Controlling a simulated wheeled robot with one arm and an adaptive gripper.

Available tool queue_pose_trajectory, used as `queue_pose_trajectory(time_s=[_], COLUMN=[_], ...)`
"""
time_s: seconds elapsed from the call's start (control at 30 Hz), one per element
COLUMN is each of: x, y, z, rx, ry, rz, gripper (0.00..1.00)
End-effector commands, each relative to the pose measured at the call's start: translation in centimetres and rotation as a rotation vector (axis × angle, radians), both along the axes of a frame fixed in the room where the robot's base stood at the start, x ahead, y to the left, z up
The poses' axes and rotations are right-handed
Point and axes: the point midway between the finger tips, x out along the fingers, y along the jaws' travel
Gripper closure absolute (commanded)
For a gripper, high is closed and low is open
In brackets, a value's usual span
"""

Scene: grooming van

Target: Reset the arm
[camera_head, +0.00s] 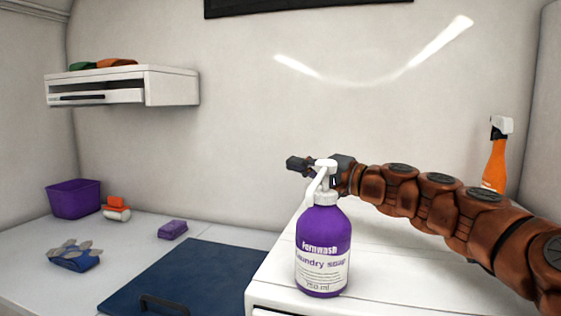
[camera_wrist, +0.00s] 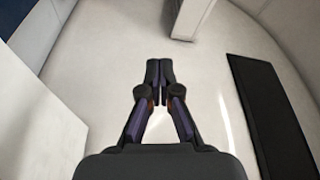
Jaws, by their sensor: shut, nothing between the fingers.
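My gripper (camera_head: 297,163) is at the end of my copper-brown arm, which reaches in from the right in the head view. It is raised above the white counter and lies behind the pump top of a purple soap bottle (camera_head: 322,250), which partly hides it. In the wrist view my gripper (camera_wrist: 159,68) shows its two dark fingers together at the tips, with nothing between them. Pale wall surface lies beyond the fingertips there.
The soap bottle stands upright on the white cabinet top (camera_head: 275,275). An orange spray bottle (camera_head: 495,160) stands behind my arm. A purple bin (camera_head: 74,199), a purple block (camera_head: 173,230) and a blue mat (camera_head: 185,275) are on the left. A white wall shelf (camera_head: 170,88) hangs above.

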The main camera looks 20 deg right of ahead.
Motion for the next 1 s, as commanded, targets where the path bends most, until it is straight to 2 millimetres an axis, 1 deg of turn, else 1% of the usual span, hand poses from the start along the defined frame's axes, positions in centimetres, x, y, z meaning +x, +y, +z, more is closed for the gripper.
queue_pose_trajectory(time_s=[0.03,0.1,0.23,0.37,0.83,1.0], x=[-0.4,-0.9,-1.6,-2.0,-2.1,-1.3], y=[-0.9,-1.8,-2.8,-3.4,-3.5,-2.6], z=[-0.4,-0.7,-1.2,-1.4,-1.5,-1.2], rx=[0.003,0.001,0.001,0.0,0.0,-0.09], ry=[0.0,-0.001,0.0,0.001,0.0,0.035], rz=[-0.005,-0.006,-0.003,-0.001,-0.001,-0.021], gripper=[1.0,1.0,1.0,1.0,1.0,1.0])
